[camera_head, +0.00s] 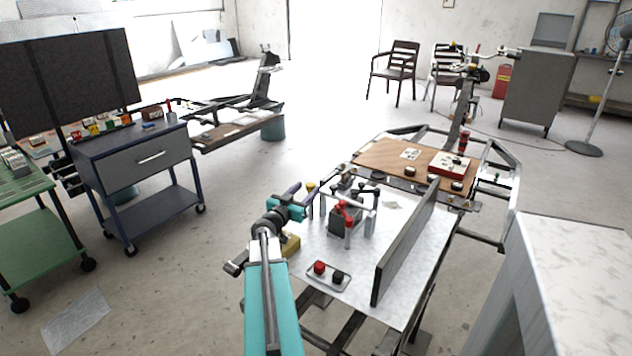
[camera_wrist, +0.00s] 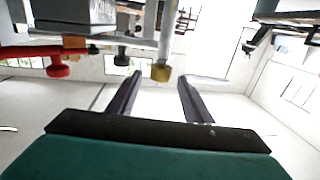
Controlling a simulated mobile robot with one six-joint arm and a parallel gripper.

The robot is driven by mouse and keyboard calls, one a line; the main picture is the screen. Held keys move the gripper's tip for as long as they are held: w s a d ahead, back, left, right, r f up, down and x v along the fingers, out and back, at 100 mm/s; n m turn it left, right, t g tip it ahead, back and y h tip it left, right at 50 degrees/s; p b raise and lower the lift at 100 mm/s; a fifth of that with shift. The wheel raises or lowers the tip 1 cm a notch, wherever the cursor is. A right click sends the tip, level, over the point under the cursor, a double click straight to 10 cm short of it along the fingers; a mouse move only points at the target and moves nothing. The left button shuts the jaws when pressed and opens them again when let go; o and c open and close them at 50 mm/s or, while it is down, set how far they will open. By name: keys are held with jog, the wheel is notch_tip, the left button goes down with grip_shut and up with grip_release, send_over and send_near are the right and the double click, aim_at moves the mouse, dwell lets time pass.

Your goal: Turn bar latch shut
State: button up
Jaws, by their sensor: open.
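My gripper (camera_head: 301,197) is over the left edge of the metal-topped work table (camera_head: 305,244), in front of a post with a yellow knob. In the wrist view my gripper (camera_wrist: 160,80) is open, with two dark fingers apart and nothing held. The yellow knob (camera_wrist: 160,72) shows between the fingertips, apparently just beyond them; it also shows in the head view (camera_head: 310,186). A red-handled part (camera_head: 342,212) stands on a grey block right of my gripper. Its red knob seems to show at left in the wrist view (camera_wrist: 57,70). I cannot tell which part is the bar latch.
A tall dark panel (camera_head: 405,245) stands along the table's right side. A small tray (camera_head: 328,277) with red and black knobs lies near the front. A blue cart (camera_head: 135,150) stands at left, and a white cabinet (camera_head: 585,260) at right. Open floor lies left of my arm.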

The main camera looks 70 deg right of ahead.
aim_at(313, 183)
jog(key=shift+s+d, duration=0.2)
jog(key=shift+d, duration=1.15)
jog(key=shift+s+d, duration=0.15)
jog(key=shift+d, duration=1.15)
jog(key=shift+s+d, duration=0.2)
jog(key=shift+d, duration=1.15)
jog(key=c, duration=1.1)
jog(key=shift+o, duration=0.2)
jog(key=shift+r, duration=0.1)
